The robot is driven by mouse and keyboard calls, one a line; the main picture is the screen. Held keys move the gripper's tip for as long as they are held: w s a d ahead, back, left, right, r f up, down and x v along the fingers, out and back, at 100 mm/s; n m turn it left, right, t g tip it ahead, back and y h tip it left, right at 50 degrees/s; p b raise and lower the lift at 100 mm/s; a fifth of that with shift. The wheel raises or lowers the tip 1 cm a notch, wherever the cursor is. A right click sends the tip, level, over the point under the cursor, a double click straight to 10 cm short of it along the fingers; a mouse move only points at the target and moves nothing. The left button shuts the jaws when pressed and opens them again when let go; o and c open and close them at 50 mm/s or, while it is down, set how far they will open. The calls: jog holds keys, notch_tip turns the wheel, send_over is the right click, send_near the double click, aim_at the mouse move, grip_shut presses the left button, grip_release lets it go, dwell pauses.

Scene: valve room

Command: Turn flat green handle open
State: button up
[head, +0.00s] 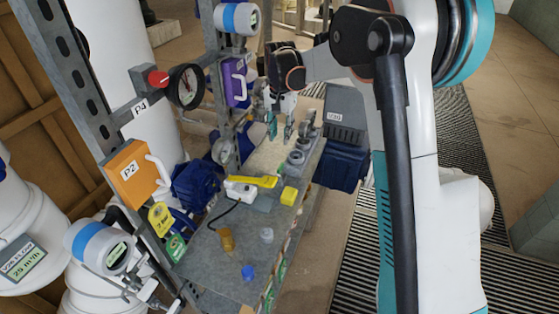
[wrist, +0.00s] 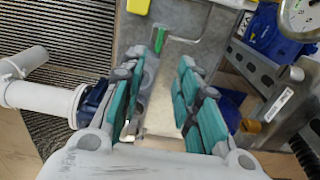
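My gripper (head: 280,138) points down over the far end of the grey bench in the head view. Its two teal-padded fingers stand apart with nothing seen between them. In the wrist view my gripper (wrist: 164,88) is also open, with a pale flat surface behind the gap. A narrow green piece (wrist: 159,40) shows just beyond the left fingertip in the wrist view; I cannot tell for sure that it is the flat green handle. In the head view no flat green handle can be made out near the fingers.
The grey bench (head: 225,270) holds a yellow block (head: 290,195), a yellow-and-white tool, an amber cup (head: 226,239) and a blue cap (head: 248,273). Round grey fittings line its right edge. A dark box (head: 345,115) stands right of my gripper. A metal frame and gauge (head: 186,87) stand left.

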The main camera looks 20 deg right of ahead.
aim_at(280, 166)
notch_tip(280, 166, down, 14)
jog(key=b, duration=0.3)
jog(key=shift+r, duration=0.25)
jog(key=shift+c, duration=0.6)
grip_shut()
